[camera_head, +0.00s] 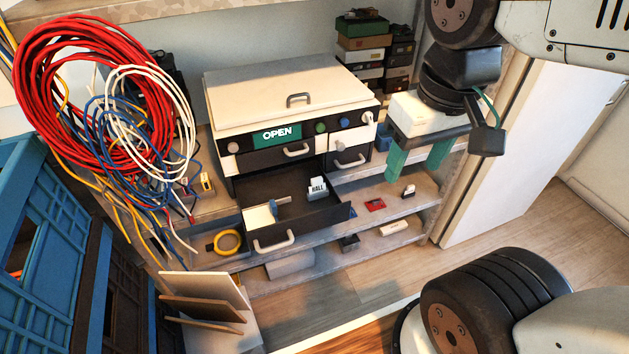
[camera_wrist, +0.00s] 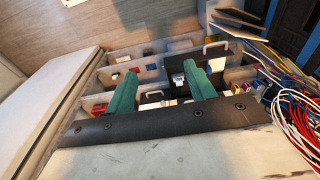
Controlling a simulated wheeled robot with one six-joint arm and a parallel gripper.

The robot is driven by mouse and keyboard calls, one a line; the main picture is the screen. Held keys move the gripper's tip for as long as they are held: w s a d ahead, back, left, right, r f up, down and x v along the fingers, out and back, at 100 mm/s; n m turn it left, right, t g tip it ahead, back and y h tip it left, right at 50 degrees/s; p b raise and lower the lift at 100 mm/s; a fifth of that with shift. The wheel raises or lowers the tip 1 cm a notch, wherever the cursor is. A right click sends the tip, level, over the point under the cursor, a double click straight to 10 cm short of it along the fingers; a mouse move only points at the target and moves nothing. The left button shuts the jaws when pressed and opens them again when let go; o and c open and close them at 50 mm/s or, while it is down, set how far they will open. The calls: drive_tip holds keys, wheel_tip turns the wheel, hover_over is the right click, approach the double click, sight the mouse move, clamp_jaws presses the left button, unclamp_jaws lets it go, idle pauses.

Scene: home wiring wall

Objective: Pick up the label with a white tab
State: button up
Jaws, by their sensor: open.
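A white label reading HALL (camera_head: 317,188), with a small tab on top, stands in the open drawer (camera_head: 318,222). In the wrist view a small white piece (camera_wrist: 178,80) shows in a dark drawer between my fingers; I take it for the same label. On the shelf lie a small white-and-dark piece (camera_head: 409,191) and a red piece (camera_head: 375,205); whether these are labels is too small to tell. My gripper (camera_head: 413,183) is open and empty, with green fingers pointing down, to the right of and above the drawer. It also shows in the wrist view (camera_wrist: 162,70).
The cabinet with an OPEN sign (camera_head: 278,134) stands behind the drawer. A white pad and a blue-handled tool (camera_head: 273,206) share the drawer. Red, blue and white cable coils (camera_head: 95,95) hang at left. Yellow tape (camera_head: 227,241) lies beside the drawer. A white door panel (camera_head: 490,165) stands right.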

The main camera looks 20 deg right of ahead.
drive_tip(key=w+f, duration=0.4)
drive_tip(key=w, duration=0.8)
hover_over(317, 179)
wheel_tip(317, 179, down, 18)
wheel_tip(317, 179, down, 7)
drive_tip(key=shift+s+f, duration=0.15)
drive_tip(key=shift+f, duration=0.4)
drive_tip(key=c, duration=0.7)
